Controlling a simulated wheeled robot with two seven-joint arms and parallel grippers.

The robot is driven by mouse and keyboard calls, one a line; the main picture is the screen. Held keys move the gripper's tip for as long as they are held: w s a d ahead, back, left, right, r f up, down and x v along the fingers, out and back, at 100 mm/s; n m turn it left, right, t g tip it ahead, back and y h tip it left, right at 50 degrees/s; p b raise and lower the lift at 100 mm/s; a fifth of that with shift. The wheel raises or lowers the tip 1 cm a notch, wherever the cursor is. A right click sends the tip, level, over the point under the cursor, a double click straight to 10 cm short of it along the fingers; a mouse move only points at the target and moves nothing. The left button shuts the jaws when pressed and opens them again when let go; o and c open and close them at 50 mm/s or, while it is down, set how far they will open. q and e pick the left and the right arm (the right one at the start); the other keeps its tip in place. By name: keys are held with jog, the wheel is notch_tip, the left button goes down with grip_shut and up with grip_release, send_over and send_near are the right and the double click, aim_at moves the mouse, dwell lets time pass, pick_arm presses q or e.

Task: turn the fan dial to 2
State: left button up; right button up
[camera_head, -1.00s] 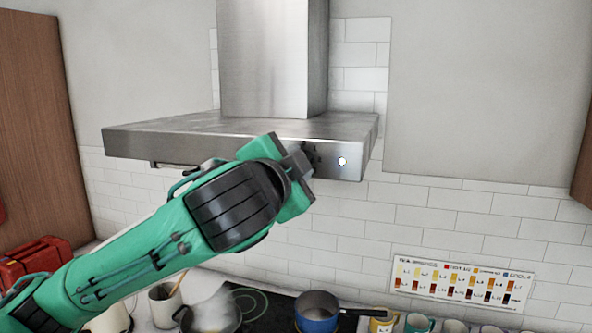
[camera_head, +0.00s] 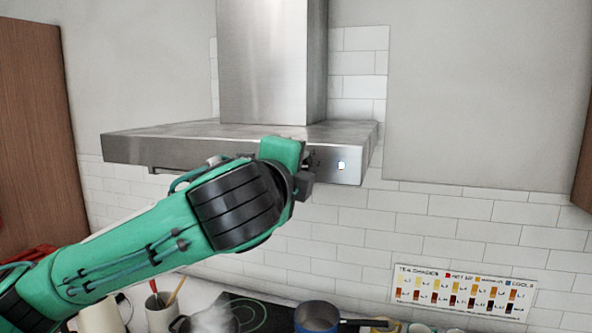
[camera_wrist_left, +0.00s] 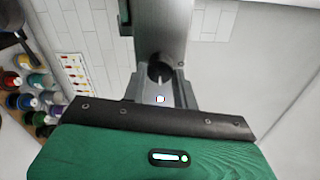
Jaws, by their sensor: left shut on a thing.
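The steel range hood (camera_head: 190,150) hangs on the wall in the head view. A small lit white indicator (camera_head: 341,165) is on its front panel, right of my left gripper (camera_head: 304,182). The fan dial (camera_wrist_left: 160,72) shows in the left wrist view as a dark round knob. The indicator is also there (camera_wrist_left: 160,99), below the knob. My left gripper is at the hood's front panel, shut on the dial. In the head view the gripper hides most of the dial, and its setting cannot be read. My right gripper is not in view.
Below the hood are a dark cooktop (camera_head: 262,312), a blue pot (camera_head: 316,318) and a steaming pan. A mug with utensils (camera_head: 160,312) stands left of them. A tea chart (camera_head: 462,290) is on the tiled wall. The wall right of the hood is clear.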

pick_arm(q)
jog(key=shift+f+m, duration=0.1)
jog(key=shift+m, duration=0.2)
jog(key=o, duration=1)
jog(key=b+v, duration=0.6)
jog(key=v, duration=0.7)
jog(key=shift+s, duration=0.4)
